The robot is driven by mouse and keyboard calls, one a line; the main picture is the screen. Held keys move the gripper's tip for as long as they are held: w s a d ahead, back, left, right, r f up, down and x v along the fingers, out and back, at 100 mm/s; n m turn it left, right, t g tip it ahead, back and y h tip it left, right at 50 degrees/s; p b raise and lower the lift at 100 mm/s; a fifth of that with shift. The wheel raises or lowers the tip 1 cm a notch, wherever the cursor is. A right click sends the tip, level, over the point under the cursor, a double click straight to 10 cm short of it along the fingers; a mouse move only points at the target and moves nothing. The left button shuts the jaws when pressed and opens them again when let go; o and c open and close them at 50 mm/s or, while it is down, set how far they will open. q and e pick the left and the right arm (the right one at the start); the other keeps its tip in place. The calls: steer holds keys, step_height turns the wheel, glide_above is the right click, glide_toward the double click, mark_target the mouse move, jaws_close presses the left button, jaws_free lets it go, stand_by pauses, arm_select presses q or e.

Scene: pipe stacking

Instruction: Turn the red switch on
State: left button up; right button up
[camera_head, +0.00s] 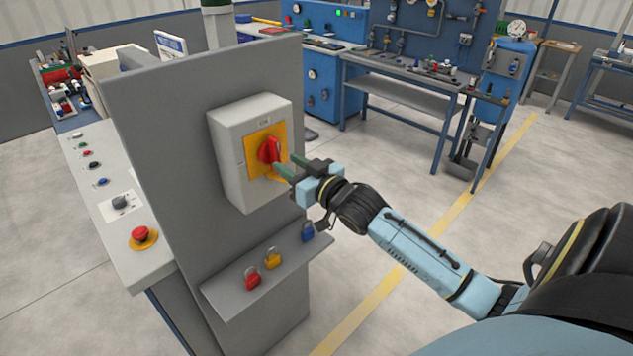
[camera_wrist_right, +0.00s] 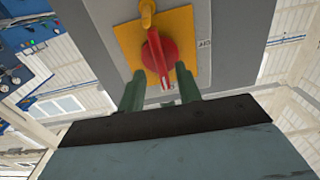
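The red switch (camera_head: 269,150) is a rotary knob on a yellow plate (camera_head: 254,139), on the front of a light grey box (camera_head: 229,160) fixed to a grey panel. My right gripper (camera_head: 286,166) is at the knob, its fingers pointing at it. In the right wrist view the red switch (camera_wrist_right: 159,55) stands between the two green fingertips (camera_wrist_right: 160,85), with a gap on at least the left side. The fingers look open around the knob's lower end; contact on the right side is hard to tell. My left gripper is not in view.
A shelf (camera_head: 225,294) below the box holds red (camera_head: 252,279), yellow (camera_head: 271,259) and blue (camera_head: 307,232) padlocks. A console with buttons and a red emergency stop (camera_head: 140,234) is at left. Blue workbenches (camera_head: 400,72) stand behind.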

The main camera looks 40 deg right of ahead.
steer(key=s+b, duration=0.1)
steer(key=s, duration=0.8)
steer(key=shift+s+d, duration=0.25)
steer(key=shift+d, duration=0.1)
steer(key=d+f+m+g+h+b, duration=0.1)
steer(key=d+f+g+h+b, duration=0.15)
steer(key=f, duration=1.65)
steer(key=s+f+g+b, duration=0.25)
steer(key=s+f, duration=0.25)
steer(key=f, duration=0.7)
steer(key=s+f+g+b, duration=0.1)
steer(key=s+f+g, duration=0.25)
steer(key=f, duration=0.85)
steer(key=s+a+f+n+g+b, duration=0.1)
steer(key=s+a+f, duration=0.3)
steer(key=s+f, duration=0.4)
steer(key=s+a+f+n+g+y+b, duration=0.1)
steer(key=s+a+f+g, duration=0.3)
steer(key=s+f, duration=0.5)
steer(key=s+a+f+g+b, duration=0.3)
steer(key=s+a+f, duration=0.2)
steer(key=s+f, duration=0.4)
steer(key=s, duration=0.5)
steer(key=shift+a+f+n, duration=0.15)
steer(key=shift+a+n, duration=0.15)
steer(key=shift+n, duration=0.1)
steer(key=shift+g, duration=0.25)
